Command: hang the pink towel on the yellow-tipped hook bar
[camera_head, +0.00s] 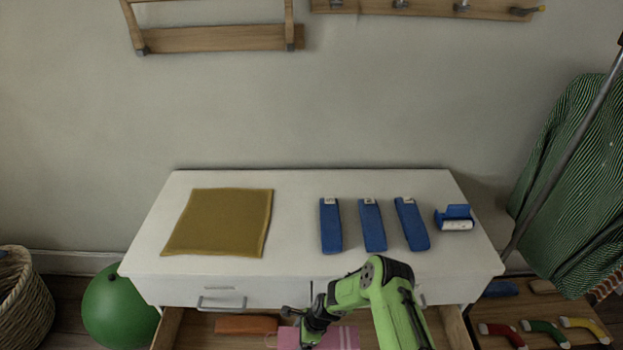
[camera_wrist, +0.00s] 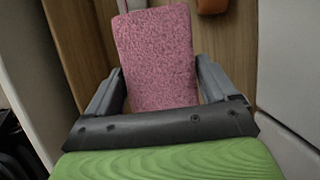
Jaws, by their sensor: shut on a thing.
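The pink towel (camera_head: 348,337) is in the open top drawer of the white dresser, partly hidden behind my arm. In the wrist view, the towel (camera_wrist: 155,50) stands between the two fingers of my gripper (camera_wrist: 160,68), folded into a flat rectangle with a loop at its top. My gripper (camera_head: 310,332) is shut on it, low in the drawer. The wooden hook bar (camera_head: 430,9) is on the wall at the top right, cut off by the picture's edge.
The dresser top (camera_head: 295,240) carries a mustard cloth (camera_head: 220,222), several blue folded pieces (camera_head: 372,225) and a blue holder (camera_head: 455,218). An orange-brown item (camera_head: 246,325) lies in the drawer. A wooden wall rack (camera_head: 215,38) hangs at upper left.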

